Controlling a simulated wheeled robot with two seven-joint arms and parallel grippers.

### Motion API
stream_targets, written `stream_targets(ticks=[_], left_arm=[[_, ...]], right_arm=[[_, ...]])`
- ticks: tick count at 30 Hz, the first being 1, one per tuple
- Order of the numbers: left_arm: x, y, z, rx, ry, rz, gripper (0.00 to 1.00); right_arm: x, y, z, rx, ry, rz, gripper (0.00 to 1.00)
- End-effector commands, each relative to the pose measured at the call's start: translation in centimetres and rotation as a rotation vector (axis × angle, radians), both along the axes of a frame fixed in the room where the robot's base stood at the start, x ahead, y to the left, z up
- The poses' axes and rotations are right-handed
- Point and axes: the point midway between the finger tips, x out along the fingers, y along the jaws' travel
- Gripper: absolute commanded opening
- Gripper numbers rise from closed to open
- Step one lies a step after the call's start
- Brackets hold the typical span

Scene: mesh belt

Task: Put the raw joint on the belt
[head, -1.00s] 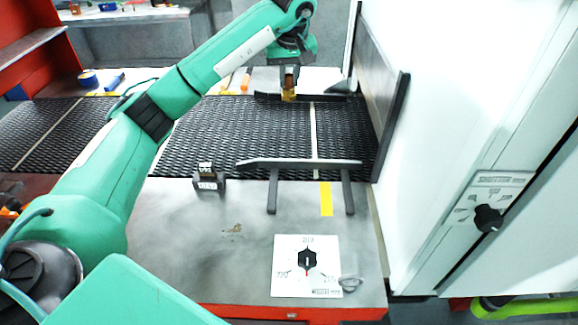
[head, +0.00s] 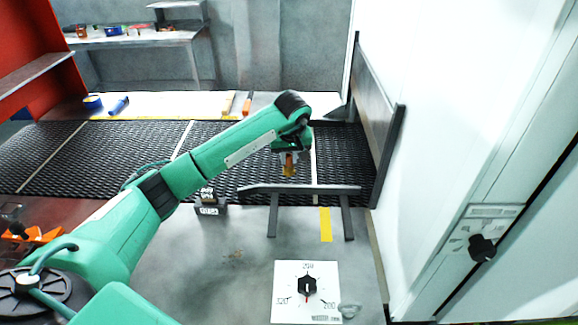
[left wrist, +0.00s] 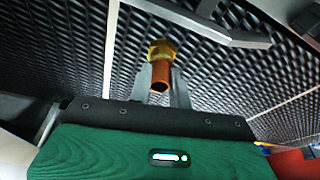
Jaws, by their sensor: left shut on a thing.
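The raw joint, a copper tube with a brass nut (head: 289,168), is in the jaws of my left gripper (head: 290,158). In the left wrist view the joint (left wrist: 161,77) shows between the fingers, copper end toward the camera, with mesh behind it. The black mesh belt (head: 70,155) runs across behind the work table. My left gripper is over the belt's near part, just behind the dark raised rail (head: 300,188). I cannot tell the gap between joint and belt. My right gripper is out of view.
A small labelled dark block (head: 209,206) stands on the table left of the rail. A dial plate (head: 290,312) lies at the front. A dark side plate (head: 385,140) and white cabinet (head: 440,110) bound the right. Pale strips cross the belt, which otherwise looks clear.

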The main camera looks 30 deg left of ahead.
Motion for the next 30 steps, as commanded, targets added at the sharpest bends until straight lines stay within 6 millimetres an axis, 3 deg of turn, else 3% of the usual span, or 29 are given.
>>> stream_targets(ticks=[8, 15, 24, 25, 27, 28, 30], left_arm=[[0.0, 0.0, -2.0, 0.0, 0.002, 0.0, 0.0], [0.0, 0.0, -4.9, -0.001, -0.001, 0.001, 0.0], [0.0, 0.1, -5.2, 0.001, -0.002, 0.0, 0.0], [0.0, 0.0, -5.3, 0.001, -0.001, 0.0, 0.21], [0.0, 0.0, -5.2, 0.0, 0.0, 0.0, 0.35], [0.0, 0.0, -5.2, 0.0, 0.0, 0.0, 0.41], [0.0, 0.0, -5.2, 0.0, 0.0, 0.0, 0.41]], right_arm=[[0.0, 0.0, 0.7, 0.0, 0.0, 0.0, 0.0], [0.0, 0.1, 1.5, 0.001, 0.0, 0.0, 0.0], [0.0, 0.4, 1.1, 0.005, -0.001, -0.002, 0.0], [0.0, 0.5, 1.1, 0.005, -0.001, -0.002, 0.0], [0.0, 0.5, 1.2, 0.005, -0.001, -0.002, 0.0], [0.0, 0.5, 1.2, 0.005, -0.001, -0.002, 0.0], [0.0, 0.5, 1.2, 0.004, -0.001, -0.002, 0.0]])
